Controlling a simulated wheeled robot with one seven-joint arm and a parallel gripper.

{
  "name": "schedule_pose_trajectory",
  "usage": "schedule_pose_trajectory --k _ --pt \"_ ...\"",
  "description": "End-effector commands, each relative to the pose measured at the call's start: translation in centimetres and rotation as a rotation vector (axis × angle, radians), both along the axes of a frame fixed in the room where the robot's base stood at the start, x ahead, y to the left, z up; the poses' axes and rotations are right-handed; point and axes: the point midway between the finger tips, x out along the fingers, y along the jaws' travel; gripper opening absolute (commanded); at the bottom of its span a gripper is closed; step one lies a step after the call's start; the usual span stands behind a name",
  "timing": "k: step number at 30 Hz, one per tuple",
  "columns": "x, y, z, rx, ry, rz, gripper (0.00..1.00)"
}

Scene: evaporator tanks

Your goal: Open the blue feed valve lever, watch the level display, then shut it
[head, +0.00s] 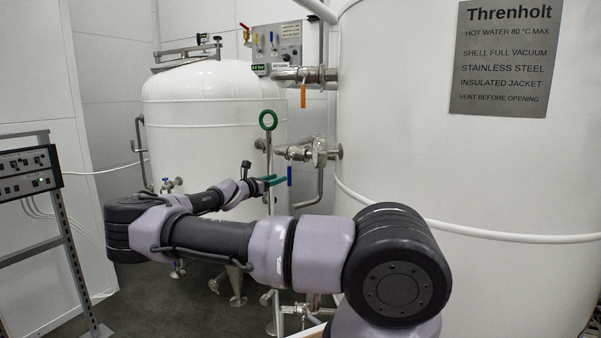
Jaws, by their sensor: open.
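The blue lever (290,175) hangs straight down from a steel valve on the pipe (312,152) between the two white tanks. My gripper (279,181), with green fingers, is open just left of the blue lever. I cannot tell whether the fingers touch it or how far they are from it in depth. A small green display (258,68) with light figures sits below the control panel; I cannot tell whether it is the level display.
An orange lever (303,97) hangs from the upper pipe. A green ring handle (268,120) stands just above my gripper. The large right tank (480,180) carries a sign plate (508,57). A rack with instruments (28,172) stands at the left.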

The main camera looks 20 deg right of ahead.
Motion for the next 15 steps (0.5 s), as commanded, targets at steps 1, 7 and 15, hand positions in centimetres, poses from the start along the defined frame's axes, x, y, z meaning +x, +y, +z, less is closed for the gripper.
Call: schedule_pose_trajectory --k 1,7,15 --pt "0.2 -0.2 0.0 -0.004 0.002 0.001 0.51" --pt "1.4 -2.9 0.0 -0.004 0.001 -0.002 0.51" --pt "3.7 -7.4 0.0 -0.003 0.001 -0.001 0.51"
